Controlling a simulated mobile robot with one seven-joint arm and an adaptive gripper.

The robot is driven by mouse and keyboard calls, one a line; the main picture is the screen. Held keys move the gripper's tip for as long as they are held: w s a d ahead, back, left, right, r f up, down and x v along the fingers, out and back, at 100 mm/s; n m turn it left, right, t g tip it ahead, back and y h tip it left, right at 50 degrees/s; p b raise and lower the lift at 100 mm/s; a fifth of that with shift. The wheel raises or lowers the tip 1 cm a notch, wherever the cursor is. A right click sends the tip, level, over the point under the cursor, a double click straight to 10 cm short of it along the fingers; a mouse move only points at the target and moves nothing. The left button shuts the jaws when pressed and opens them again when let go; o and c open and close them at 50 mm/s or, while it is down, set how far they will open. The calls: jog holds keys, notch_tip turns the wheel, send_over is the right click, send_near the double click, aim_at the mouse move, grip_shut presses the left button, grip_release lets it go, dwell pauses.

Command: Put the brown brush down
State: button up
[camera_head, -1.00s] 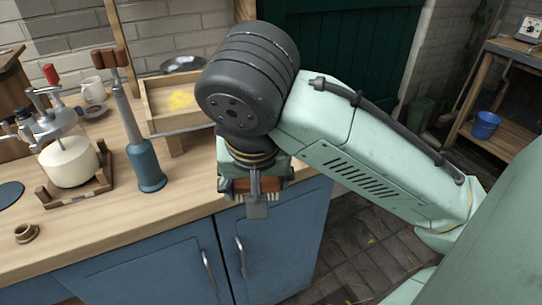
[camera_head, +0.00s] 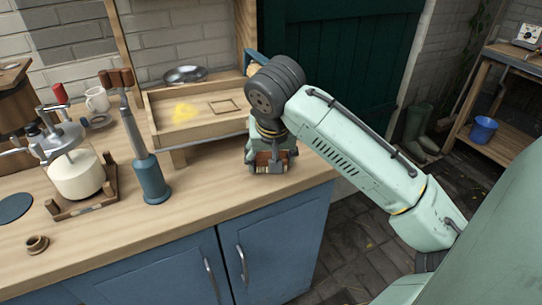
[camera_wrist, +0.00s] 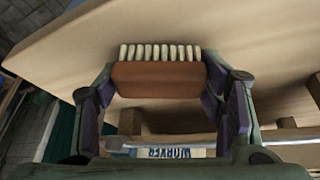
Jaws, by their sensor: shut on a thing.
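The brown brush (camera_wrist: 158,80) is a reddish-brown block with a row of pale bristles. My gripper (camera_wrist: 165,100) is shut on it, with a finger at each end of the block. In the head view, the brush (camera_head: 270,163) shows below my gripper (camera_head: 270,155), over the right end of the wooden counter (camera_head: 200,218). I cannot tell whether the brush touches the counter.
A wooden tray (camera_head: 164,135) with a yellow heap stands left of my gripper. A blue cylinder with a wooden handle (camera_head: 151,180) and a glass churn (camera_head: 76,175) stand further left. The counter in front of my gripper is clear.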

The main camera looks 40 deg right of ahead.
jog(key=shift+f, duration=0.25)
jog(key=shift+s+a+f+b, duration=0.1)
jog(key=shift+f+b, duration=0.35)
jog(key=shift+f, duration=0.1)
jog(key=o, duration=1.1)
jog(key=shift+f, duration=0.25)
jog(key=shift+r, duration=0.1)
